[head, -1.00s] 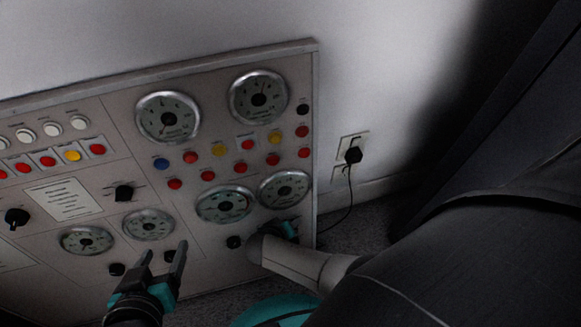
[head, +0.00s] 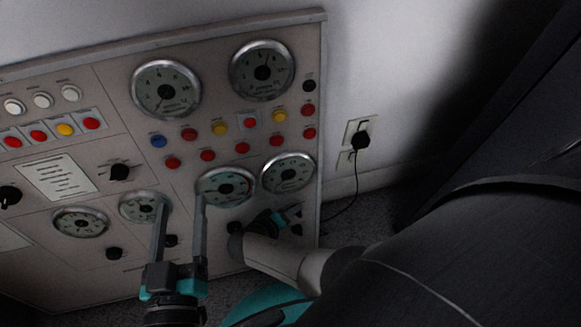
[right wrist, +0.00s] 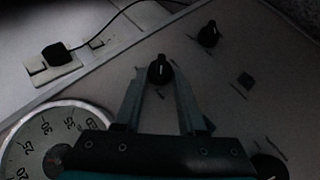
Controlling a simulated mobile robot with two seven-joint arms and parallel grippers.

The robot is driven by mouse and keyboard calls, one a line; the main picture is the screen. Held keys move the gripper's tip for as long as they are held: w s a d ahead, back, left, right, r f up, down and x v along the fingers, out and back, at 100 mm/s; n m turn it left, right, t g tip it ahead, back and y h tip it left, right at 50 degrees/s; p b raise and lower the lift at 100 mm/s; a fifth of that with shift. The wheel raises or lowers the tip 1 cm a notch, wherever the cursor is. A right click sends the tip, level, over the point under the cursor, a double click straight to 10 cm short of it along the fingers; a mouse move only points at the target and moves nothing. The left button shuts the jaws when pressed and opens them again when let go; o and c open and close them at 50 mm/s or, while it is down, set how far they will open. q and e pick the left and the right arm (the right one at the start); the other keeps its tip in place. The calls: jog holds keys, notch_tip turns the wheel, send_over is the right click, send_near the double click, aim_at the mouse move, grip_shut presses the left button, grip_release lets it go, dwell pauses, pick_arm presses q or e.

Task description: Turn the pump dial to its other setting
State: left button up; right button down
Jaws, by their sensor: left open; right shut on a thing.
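A small black dial (right wrist: 160,68) with a white pointer line sits on the panel in the right wrist view, between the fingertips of my right gripper (right wrist: 159,76). That gripper is shut on the dial, one finger on each side. In the head view my right forearm and hand hide this dial, at the panel's lower right. Its label cannot be read. My left gripper (head: 181,203) is open and empty, its fingers upright in front of the lower gauges.
The control panel (head: 85,150) carries round gauges (head: 262,70), coloured buttons and other black knobs (head: 119,172). Two more knobs (right wrist: 208,35) flank the held dial at some distance. A black plug (head: 361,140) with a cable is in the wall socket to the right.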

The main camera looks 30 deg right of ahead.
dwell(0.4)
jog(key=c, duration=0.5)
grip_release()
